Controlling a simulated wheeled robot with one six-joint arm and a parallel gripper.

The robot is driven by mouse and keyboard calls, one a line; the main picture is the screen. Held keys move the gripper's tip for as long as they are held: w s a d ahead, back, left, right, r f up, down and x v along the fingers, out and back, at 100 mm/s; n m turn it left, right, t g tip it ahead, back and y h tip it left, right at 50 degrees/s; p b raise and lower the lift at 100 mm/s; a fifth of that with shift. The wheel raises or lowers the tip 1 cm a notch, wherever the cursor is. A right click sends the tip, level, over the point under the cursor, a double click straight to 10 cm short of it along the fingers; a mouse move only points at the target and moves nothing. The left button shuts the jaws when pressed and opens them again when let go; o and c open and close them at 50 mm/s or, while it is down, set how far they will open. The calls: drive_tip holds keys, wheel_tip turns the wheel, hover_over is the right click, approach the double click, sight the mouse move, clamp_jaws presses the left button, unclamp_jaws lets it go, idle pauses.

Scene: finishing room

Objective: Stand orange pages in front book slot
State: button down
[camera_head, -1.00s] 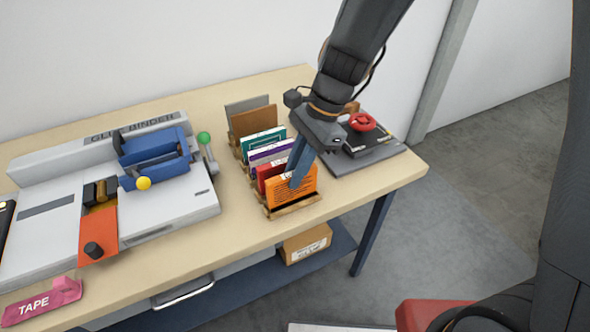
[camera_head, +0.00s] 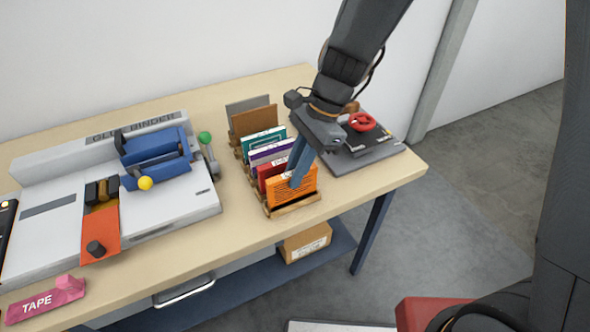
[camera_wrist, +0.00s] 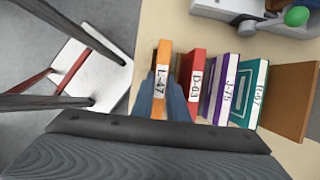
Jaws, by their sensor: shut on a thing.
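The orange pages (camera_head: 292,188) stand upright at the front end of the wooden book rack (camera_head: 296,208). In the wrist view the orange pages (camera_wrist: 162,68) show their spine with a label reading L-47. My gripper (camera_head: 297,182) comes down from above and is shut on the orange pages near their top edge. In the wrist view my gripper (camera_wrist: 168,85) has its fingers at the orange spine. The lower edge of the pages is at the front slot; the wood partly hides it, so I cannot tell how deep it sits.
Behind the orange pages stand a red book (camera_head: 268,172), a purple book (camera_head: 270,152), a teal book (camera_head: 263,140) and brown boards (camera_head: 254,120). The glue binder (camera_head: 60,215) fills the left of the table. A press with a red wheel (camera_head: 362,122) is at the right. Pink tape (camera_head: 45,299) lies front left.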

drive_tip(key=shift+f+b, duration=0.3)
drive_tip(key=shift+f, duration=0.25)
drive_tip(key=c, duration=2)
unclamp_jaws()
drive_tip(key=shift+p+v, duration=4.85)
drive_tip(key=shift+v, duration=0.65)
drive_tip(key=s+d+f+n+t+h+b, duration=0.1)
drive_tip(key=d+n+b, duration=0.1)
drive_tip(key=d+n, duration=0.2)
drive_tip(key=s+d+f+n+t+h+b, duration=0.1)
drive_tip(key=s+d+f+n+b, duration=0.1)
drive_tip(key=d, duration=0.7)
drive_tip(key=s+d+f+n+t+h+b, duration=0.1)
drive_tip(key=s+d+f+n+b, duration=0.1)
drive_tip(key=d+n+b, duration=0.2)
drive_tip(key=shift+d+n+t+h, duration=0.4)
drive_tip(key=shift+d+n, duration=0.5)
drive_tip(key=shift+d, duration=0.6)
